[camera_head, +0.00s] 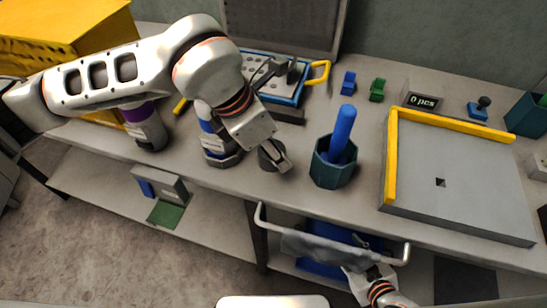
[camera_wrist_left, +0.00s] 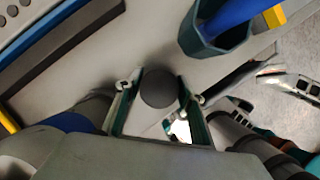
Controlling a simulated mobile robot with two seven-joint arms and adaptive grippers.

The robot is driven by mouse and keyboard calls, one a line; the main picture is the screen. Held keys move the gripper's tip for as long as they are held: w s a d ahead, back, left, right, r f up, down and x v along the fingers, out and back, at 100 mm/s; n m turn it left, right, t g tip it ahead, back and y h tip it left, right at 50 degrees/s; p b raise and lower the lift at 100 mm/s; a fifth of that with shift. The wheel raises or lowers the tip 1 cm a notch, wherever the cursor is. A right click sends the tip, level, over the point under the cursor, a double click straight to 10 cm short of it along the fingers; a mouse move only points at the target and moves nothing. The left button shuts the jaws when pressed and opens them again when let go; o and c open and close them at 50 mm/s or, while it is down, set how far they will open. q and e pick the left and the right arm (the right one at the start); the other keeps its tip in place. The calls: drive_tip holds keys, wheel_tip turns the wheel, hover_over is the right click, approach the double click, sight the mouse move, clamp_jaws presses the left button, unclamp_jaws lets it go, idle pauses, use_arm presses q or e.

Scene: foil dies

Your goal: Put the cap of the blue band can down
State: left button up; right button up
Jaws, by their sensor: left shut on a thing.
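The blue band can (camera_head: 208,127), white with a blue band and a dark base, stands upright near the table's front edge. My left gripper (camera_head: 277,161) is to its right, pointing down, shut on the dark grey round cap (camera_head: 267,152). In the left wrist view the cap (camera_wrist_left: 160,88) sits between the two fingers (camera_wrist_left: 157,100). The cap is at or just above the tabletop; I cannot tell if it touches. My right gripper (camera_head: 360,280) is low in front of the table by the white rail; whether it is open or shut is unclear.
A teal cup (camera_head: 331,169) with a blue rod stands right of the cap. A purple band can (camera_head: 147,128) stands at the left. A grey tray with yellow edges (camera_head: 391,155) fills the right. A grey cloth (camera_head: 320,248) hangs at the white rail (camera_head: 262,220).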

use_arm(q)
wheel_tip(320, 180, down, 4)
drive_tip(key=shift+r, duration=0.25)
drive_tip(key=shift+f, duration=0.1)
drive_tip(key=o, duration=0.7)
drive_tip(key=shift+o, duration=0.2)
